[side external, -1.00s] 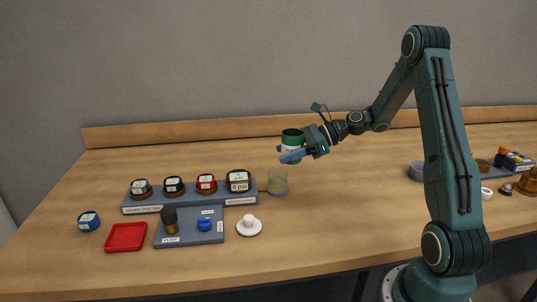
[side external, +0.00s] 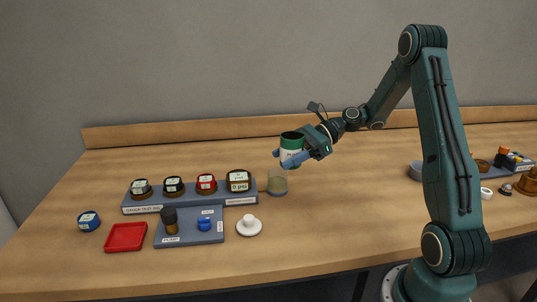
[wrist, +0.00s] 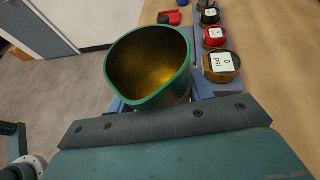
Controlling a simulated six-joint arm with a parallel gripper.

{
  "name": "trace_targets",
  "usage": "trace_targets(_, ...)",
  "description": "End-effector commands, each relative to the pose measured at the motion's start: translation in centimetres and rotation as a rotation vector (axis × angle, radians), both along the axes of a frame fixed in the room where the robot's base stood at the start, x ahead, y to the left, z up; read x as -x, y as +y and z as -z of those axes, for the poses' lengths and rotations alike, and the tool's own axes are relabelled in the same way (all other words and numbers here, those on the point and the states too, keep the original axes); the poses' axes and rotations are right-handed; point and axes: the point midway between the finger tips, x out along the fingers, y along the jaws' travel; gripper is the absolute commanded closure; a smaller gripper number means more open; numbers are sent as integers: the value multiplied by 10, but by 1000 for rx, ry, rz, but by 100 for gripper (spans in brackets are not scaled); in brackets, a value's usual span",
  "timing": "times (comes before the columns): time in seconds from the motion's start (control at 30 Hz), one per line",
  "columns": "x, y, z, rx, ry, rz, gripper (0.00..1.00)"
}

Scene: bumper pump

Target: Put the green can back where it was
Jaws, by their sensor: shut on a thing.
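The green can (side external: 291,149) has a white label band and stands roughly upright in the air. My gripper (side external: 284,159) is shut on it, with its blue fingers around the can's sides. In the wrist view the can (wrist: 122,88) shows an open top, a green rim and a gold-brown inside. A translucent, yellowish cup (side external: 277,185) stands on the table just below and slightly left of the can. The can's underside is above this cup; whether they touch is hard to tell.
A grey-blue rack (side external: 150,206) with several labelled gauges stands left of the cup. In front are a grey tray (side external: 184,237), a red dish (side external: 126,237), a white knobbed disc (side external: 249,227) and a blue round item (side external: 88,221).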

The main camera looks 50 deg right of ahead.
Motion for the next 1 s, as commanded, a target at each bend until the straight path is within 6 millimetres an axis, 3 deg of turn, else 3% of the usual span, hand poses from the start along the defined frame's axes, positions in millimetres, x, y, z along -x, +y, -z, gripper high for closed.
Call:
trace_targets(0.6,0,0,104,-2,2,1,76)
trace_targets(0.8,0,0,122,-1,-1,0,76)
trace_targets(1.0,0,0,126,1,-2,0,76)
